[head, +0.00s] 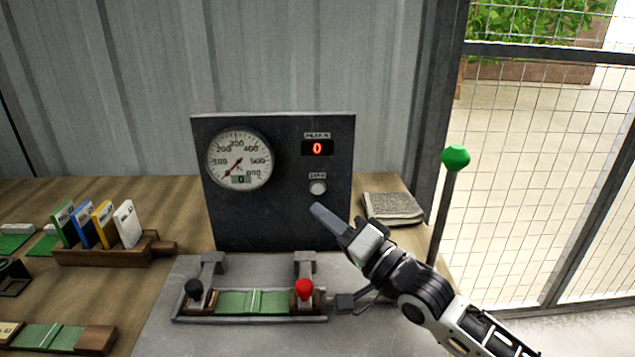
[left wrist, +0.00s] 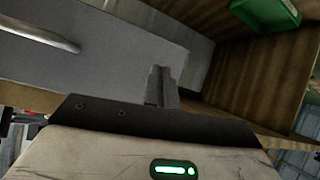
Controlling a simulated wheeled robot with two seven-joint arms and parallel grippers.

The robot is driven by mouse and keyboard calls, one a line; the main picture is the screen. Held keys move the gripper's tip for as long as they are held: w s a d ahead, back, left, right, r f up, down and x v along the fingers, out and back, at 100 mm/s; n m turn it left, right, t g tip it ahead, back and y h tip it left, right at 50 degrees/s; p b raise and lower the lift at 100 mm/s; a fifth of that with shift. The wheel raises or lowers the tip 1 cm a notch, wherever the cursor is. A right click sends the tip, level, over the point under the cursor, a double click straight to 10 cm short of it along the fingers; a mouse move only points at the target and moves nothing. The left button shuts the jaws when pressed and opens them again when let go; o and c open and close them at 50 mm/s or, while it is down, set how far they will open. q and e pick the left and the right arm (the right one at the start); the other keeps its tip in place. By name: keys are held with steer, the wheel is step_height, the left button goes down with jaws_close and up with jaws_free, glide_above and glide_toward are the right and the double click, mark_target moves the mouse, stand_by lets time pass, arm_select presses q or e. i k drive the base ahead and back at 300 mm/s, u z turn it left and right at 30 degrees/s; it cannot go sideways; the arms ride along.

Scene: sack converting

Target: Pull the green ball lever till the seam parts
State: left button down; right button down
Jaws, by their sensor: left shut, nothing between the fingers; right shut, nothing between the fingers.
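The green ball lever (head: 455,158) stands upright at the right end of the bench, a green knob on a dark rod. A green seam sample (head: 252,301) lies flat in the tester between a black-knobbed clamp (head: 195,290) and a red-knobbed clamp (head: 304,290); it looks whole. My right gripper (head: 318,210) is shut and empty, in front of the panel just below its round button, left of the lever and apart from it. My left gripper is outside the head view; in the left wrist view its fingers (left wrist: 160,75) are together and empty.
The dark panel (head: 280,220) carries a dial gauge (head: 239,160) near zero and a red display (head: 317,148) reading 0. A rack (head: 115,250) of coloured cards stands left. A grey pad (head: 393,207) lies behind my right arm. A wire mesh fence (head: 540,180) stands beyond the lever.

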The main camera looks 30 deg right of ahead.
mark_target(455, 157)
steer(key=k, duration=1)
